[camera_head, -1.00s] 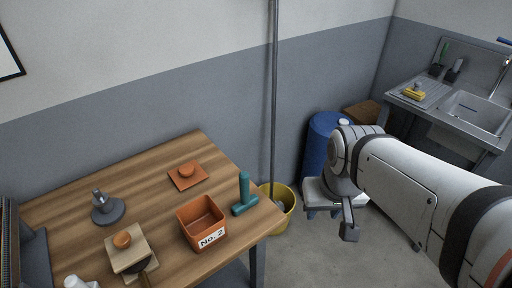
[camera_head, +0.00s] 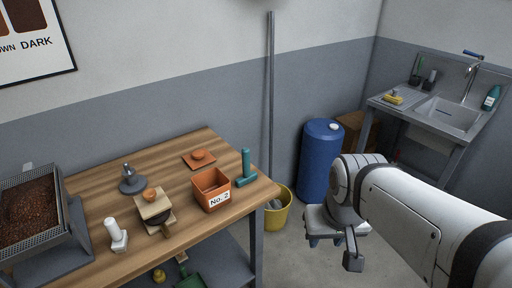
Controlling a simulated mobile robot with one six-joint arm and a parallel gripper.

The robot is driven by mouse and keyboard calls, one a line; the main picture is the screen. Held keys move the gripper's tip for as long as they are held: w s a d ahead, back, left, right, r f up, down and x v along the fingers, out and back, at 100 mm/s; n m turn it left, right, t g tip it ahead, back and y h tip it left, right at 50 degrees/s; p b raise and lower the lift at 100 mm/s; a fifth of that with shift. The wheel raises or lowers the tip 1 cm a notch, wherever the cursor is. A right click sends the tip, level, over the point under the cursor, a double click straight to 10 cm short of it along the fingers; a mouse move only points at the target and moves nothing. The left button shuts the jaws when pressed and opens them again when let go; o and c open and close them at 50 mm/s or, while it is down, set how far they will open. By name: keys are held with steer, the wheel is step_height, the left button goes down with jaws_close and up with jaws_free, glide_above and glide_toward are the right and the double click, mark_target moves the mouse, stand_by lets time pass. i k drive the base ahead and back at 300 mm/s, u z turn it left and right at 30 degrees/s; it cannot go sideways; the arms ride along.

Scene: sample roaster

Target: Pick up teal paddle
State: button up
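The teal paddle (camera_head: 246,165) stands at the right end of the wooden table, its handle upright and its flat foot on the tabletop. It is just right of the orange box labelled No. 2 and apart from it. My gripper (camera_head: 337,246) hangs off to the right of the table, over the floor, well away from the paddle. My arm partly hides the gripper, and its finger gap is not clear. No object shows in it.
The orange box (camera_head: 211,190) is close beside the paddle. A yellow bucket (camera_head: 280,215) and a grey pole (camera_head: 271,100) are near the table's right end. A blue barrel (camera_head: 321,160) stands behind my arm. The sink (camera_head: 448,113) is at the back right.

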mark_target(248, 177)
steer(key=u, duration=0.15)
steer(key=i, duration=0.9)
steer(key=z, duration=0.05)
